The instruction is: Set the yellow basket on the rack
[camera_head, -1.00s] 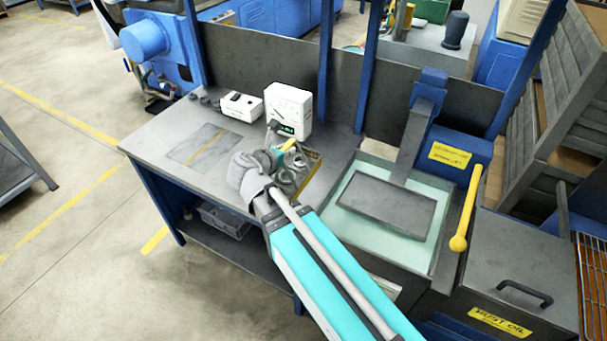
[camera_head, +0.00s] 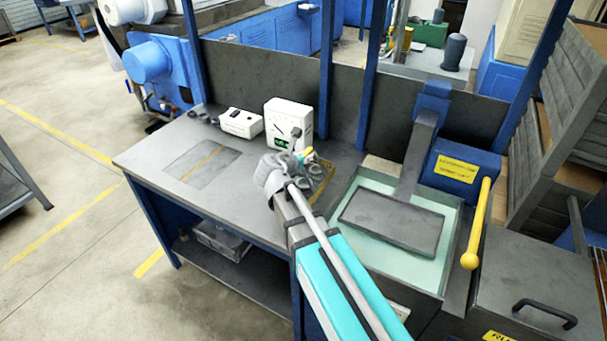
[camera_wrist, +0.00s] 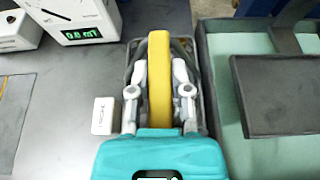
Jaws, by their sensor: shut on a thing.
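The yellow basket shows in the wrist view as a yellow handle bar (camera_wrist: 160,75) with a dark body partly visible around and below it. My gripper (camera_wrist: 160,92) is shut on this handle, one finger on each side. In the head view the basket's yellowish edge (camera_head: 324,172) shows at the bench's right end, beside the tank, and my gripper (camera_head: 295,170) covers much of it. I cannot tell whether the basket touches the bench. The rack is not clearly visible now.
A white gauge box (camera_head: 288,122) with a green display stands behind my gripper. A lidded grey box (camera_head: 535,270) lies further right. The bench (camera_head: 160,145) is clear at left.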

